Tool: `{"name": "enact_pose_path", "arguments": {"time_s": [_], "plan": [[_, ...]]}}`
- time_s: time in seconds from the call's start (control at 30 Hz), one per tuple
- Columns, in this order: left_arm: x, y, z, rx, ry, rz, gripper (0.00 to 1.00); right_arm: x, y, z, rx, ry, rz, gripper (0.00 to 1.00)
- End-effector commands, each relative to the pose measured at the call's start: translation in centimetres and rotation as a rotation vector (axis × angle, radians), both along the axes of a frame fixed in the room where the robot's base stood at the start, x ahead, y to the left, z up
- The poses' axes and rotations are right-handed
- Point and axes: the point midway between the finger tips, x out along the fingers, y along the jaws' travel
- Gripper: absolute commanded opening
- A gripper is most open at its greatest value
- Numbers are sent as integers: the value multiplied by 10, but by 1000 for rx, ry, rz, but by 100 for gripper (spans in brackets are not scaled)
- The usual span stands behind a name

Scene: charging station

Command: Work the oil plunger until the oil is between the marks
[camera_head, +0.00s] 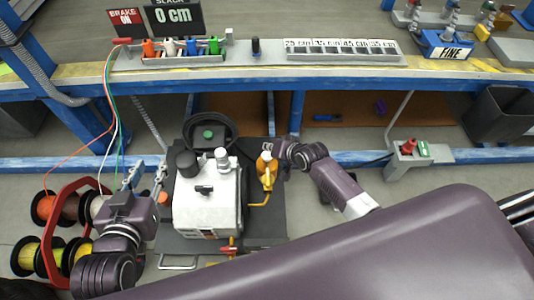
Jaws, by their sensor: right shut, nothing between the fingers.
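A white machine (207,205) with black and silver caps stands on a dark base plate (270,222) on the floor. On its right side is a yellow fitting with an orange top (266,160), which looks like the oil plunger, and a yellow pipe runs down from it. My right gripper (279,150) is shut and empty, right beside the orange top; I cannot tell whether they touch. My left gripper (147,174) is left of the machine, its grey fingers apart, with nothing visible between them. The oil level and its marks cannot be made out.
Cable spools in a red frame (73,191) stand at the left, their cables running up to the bench (450,74). The bench's blue beams cross behind the machine. A grey stand with a red knob (408,147) and a dark bin (497,115) are at the right.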

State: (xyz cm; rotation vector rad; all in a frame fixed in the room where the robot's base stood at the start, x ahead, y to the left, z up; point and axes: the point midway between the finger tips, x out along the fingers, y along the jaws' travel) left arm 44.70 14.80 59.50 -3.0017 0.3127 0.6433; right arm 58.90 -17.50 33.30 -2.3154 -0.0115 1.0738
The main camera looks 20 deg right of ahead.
Motion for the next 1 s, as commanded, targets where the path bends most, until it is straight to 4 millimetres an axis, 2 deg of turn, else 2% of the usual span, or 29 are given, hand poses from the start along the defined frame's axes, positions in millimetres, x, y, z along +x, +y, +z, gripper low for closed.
{"name": "enact_pose_path", "arguments": {"time_s": [0.4,1.0], "plan": [[-25,12,-33,42,179,14,28,0,0,8,0,0,0,0],[-69,27,-69,94,412,30,28,0,0,17,0,0,0,0]]}}
